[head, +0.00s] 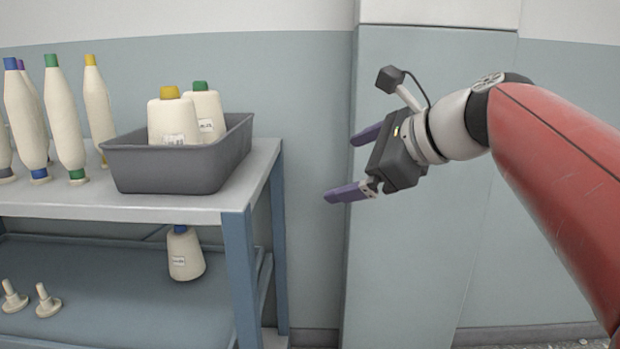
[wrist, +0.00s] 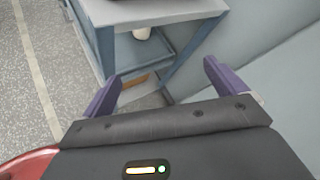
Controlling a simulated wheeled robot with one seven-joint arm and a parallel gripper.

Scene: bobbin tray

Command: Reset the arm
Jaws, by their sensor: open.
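My gripper (head: 347,165) is open and empty, with two purple fingers spread apart. It is held in the air to the right of the shelf unit, in front of the wall. In the wrist view my gripper (wrist: 160,84) shows both fingers with nothing between them, and the shelf unit's corner and leg lie beyond. The grey tray (head: 180,168) stands on the top shelf, left of my gripper and apart from it. A yellow-topped bobbin (head: 172,122) and a green-topped bobbin (head: 207,112) stand in the tray.
Several tall bobbins (head: 65,120) stand on the top shelf (head: 90,205) at the left. Two pegs (head: 46,300) are on the lower shelf (head: 110,290). A pale wall column (head: 410,260) is behind my gripper. Open floor (wrist: 25,100) shows at the left.

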